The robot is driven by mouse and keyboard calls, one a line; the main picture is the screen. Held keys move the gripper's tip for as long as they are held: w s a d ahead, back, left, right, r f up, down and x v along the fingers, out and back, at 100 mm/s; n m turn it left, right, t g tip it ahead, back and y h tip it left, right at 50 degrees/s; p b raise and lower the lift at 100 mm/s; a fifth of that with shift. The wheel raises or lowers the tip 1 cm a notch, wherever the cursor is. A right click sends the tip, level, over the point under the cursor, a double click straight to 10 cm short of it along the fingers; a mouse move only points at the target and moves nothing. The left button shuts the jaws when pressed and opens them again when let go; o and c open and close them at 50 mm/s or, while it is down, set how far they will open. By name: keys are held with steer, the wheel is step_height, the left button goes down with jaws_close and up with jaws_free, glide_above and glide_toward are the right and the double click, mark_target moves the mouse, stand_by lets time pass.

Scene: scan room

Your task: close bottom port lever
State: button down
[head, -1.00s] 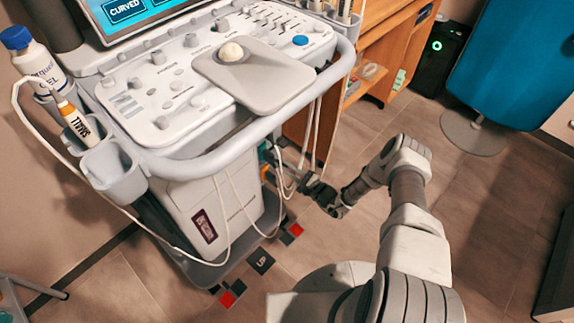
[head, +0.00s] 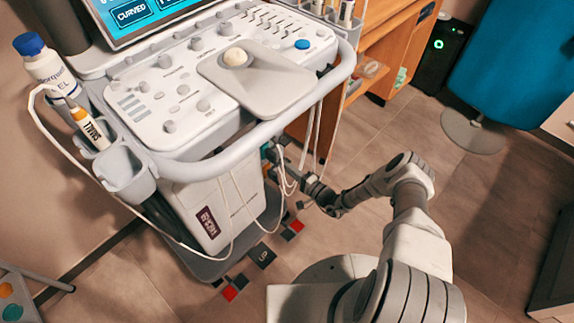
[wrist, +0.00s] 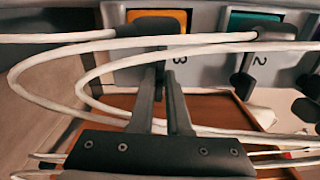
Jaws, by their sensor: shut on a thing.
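In the wrist view, an orange port (wrist: 172,18) marked 3 sits at the top, with a dark connector (wrist: 150,28) in front of it. A white cable runs from this connector. My gripper (wrist: 160,68) reaches up to the port, with its fingers close together and shut on the dark port 3 lever; the fingers largely hide the lever. A teal port (wrist: 255,22) marked 2 is to the right, with its own dark lever (wrist: 243,82) free of my gripper. In the head view, my gripper is partly hidden at the cart's side.
White cables (wrist: 60,62) loop across my fingers in the wrist view. The ultrasound cart (head: 215,205) stands left of my arm, its front handle rail (head: 250,140) above the ports. A wooden cabinet (head: 375,50) is behind.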

steer(key=shift+d+f+n, duration=0.1)
steer(key=shift+n, duration=0.5)
steer(key=c, duration=0.9)
jaws_free()
